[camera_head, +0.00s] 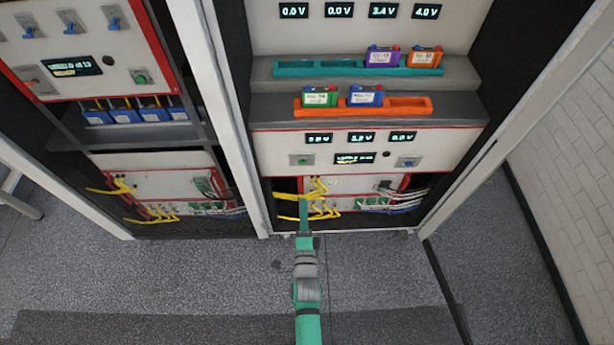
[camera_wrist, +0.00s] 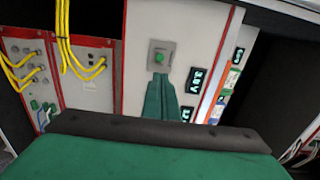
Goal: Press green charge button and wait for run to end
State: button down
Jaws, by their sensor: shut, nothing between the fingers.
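The green charge button (camera_head: 304,160) sits on a small grey plate at the left of the white, red-edged control panel (camera_head: 440,145). In the wrist view the green button (camera_wrist: 158,58) is just beyond the tips of my gripper (camera_wrist: 160,80). My gripper is shut and empty. It points toward the button, and I cannot tell whether the tips touch the plate. In the head view my gripper (camera_head: 304,203) shows below the panel, in front of the yellow cables. The panel's lower display (camera_head: 355,158) is lit, but its text is too small to read.
An orange tray (camera_head: 408,106) with a green and a blue battery stands above the panel. A teal tray (camera_head: 320,69) with a purple and an orange battery is higher. Yellow cables (camera_head: 318,188) hang below the panel. A blue switch (camera_head: 407,162) is at the panel's right.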

jog(key=shift+w, duration=0.1)
dwell(0.3)
send_near(302, 163)
jog(key=w, duration=0.6)
jog(key=shift+w, duration=0.25)
jog(key=shift+d, duration=0.1)
